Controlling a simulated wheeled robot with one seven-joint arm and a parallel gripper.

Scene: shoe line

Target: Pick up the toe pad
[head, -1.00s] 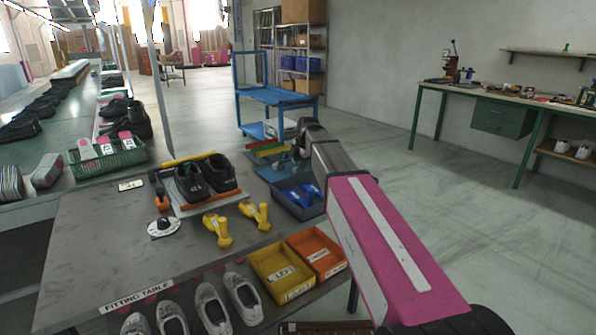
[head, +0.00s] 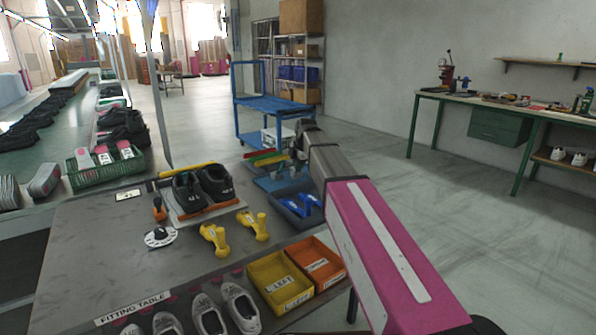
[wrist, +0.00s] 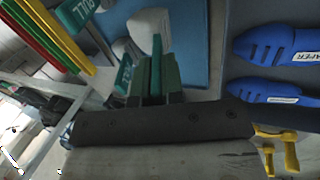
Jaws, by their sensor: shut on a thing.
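Pale grey-white toe pads lie over a blue mat in the wrist view; one pad (wrist: 150,25) is just beyond my fingers and a second (wrist: 125,50) is beside it. My gripper (wrist: 156,78) is shut on an upright teal tab, which seems to belong to the first pad. Another teal tab (wrist: 123,76) stands just left of the fingers. A further tab marked PULL (wrist: 76,14) is at the upper left. In the head view my gripper (head: 298,158) is small and dark above the blue mat (head: 283,181). Whether the held pad is clear of the mat cannot be told.
Blue shapers (wrist: 275,45) lie in a grey-blue bin right of the fingers. Red, green and yellow strips (wrist: 45,35) are at the left. The fitting table (head: 90,235) holds black shoes (head: 203,186), yellow tools (head: 215,237), a yellow bin (head: 280,283) and an orange bin (head: 317,262).

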